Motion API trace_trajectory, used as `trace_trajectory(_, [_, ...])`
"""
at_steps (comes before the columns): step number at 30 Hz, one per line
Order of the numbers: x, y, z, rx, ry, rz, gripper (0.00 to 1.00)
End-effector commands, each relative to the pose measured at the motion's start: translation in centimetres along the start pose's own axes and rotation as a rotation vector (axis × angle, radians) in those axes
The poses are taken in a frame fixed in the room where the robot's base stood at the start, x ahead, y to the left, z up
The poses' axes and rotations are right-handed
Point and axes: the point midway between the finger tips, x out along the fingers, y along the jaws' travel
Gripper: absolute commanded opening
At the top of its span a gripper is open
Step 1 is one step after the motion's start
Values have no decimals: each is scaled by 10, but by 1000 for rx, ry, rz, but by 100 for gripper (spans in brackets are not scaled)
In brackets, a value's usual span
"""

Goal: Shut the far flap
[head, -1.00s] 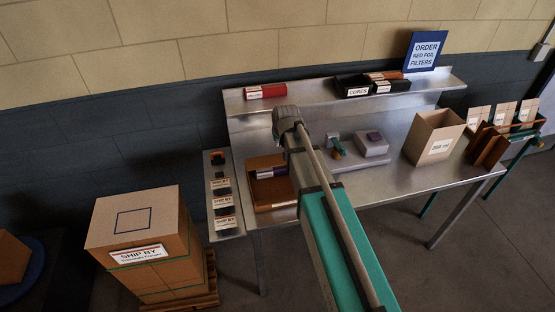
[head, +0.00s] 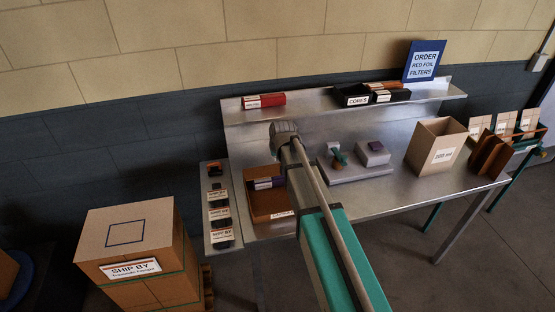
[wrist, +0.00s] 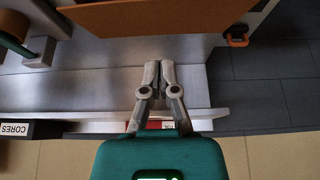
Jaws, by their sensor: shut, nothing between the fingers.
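A brown open carton (head: 271,204) stands on the left part of the steel bench, with dark and purple rolls (head: 268,184) inside it. My arm hides its right side in the head view. In the wrist view a broad brown panel (wrist: 165,19) crosses the top; it appears to be the carton's far flap, but its angle is hard to tell. My gripper (wrist: 160,68) is shut and empty. Its fingertips show just below the panel's edge in the picture, on the side toward the back shelf; I cannot tell whether they touch it. In the head view my arm hides the fingers.
The back shelf holds a red box (head: 263,101) and a CORES tray (head: 358,97). A capsuling fixture (head: 352,168) and an open 200 ml box (head: 436,146) stand to the right on the bench. A side shelf (head: 207,175) with labels lies left, beside stacked SHIP BY cartons (head: 125,225).

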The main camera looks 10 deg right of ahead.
Motion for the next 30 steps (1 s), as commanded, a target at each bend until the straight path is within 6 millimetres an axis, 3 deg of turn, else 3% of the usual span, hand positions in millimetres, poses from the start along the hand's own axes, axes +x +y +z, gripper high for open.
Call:
trace_trajectory(14, [44, -1, 1, -1, 0, 0, 0])
trace_trajectory(30, [67, -1, 27, -1, 0, 0, 0])
